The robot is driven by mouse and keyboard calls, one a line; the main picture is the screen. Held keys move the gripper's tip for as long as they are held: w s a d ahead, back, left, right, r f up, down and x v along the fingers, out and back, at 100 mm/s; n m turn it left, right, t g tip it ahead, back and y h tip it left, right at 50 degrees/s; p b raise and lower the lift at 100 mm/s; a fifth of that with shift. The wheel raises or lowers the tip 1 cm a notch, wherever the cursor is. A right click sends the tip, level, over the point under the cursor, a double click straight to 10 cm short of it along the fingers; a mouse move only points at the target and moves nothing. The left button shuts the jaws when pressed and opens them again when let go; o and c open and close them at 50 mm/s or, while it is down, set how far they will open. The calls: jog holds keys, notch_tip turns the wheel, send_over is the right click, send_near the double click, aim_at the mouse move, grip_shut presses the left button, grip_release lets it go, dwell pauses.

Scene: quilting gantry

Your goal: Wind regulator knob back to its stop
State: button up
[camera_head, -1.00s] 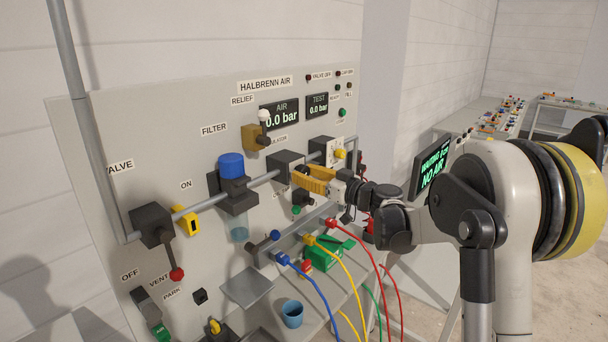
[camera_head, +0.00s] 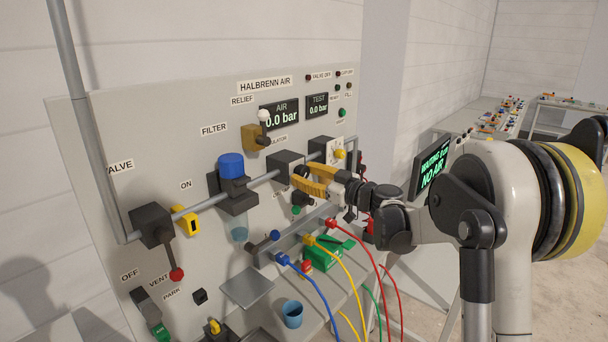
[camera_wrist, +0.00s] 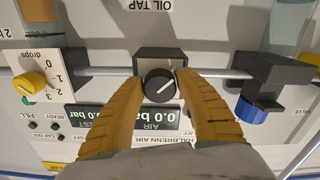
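The regulator knob is a round black dial (camera_wrist: 159,86) with a pale pointer line, on a dark block on the pipe. In the wrist view the panel appears upside down, and the knob lies between my two yellow fingers. My gripper (camera_wrist: 161,79) is open, one finger on each side of the knob, with what look like narrow gaps. In the head view my gripper (camera_head: 308,180) is at the regulator block (camera_head: 284,164), and the knob's dark edge shows by the fingertips. The AIR display (camera_head: 280,116) and TEST display (camera_head: 317,105) both read 0.0 bar.
A blue-topped filter (camera_head: 231,166) hangs left of the regulator. A yellow dial with drop marks (camera_wrist: 34,84) is beside it. The brass relief part (camera_head: 254,137) sits above. Coloured hoses (camera_head: 352,268) hang below. A screen (camera_head: 431,170) reads NO AIR.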

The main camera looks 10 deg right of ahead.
jog(key=shift+o, duration=1.4)
jog(key=v, duration=1.2)
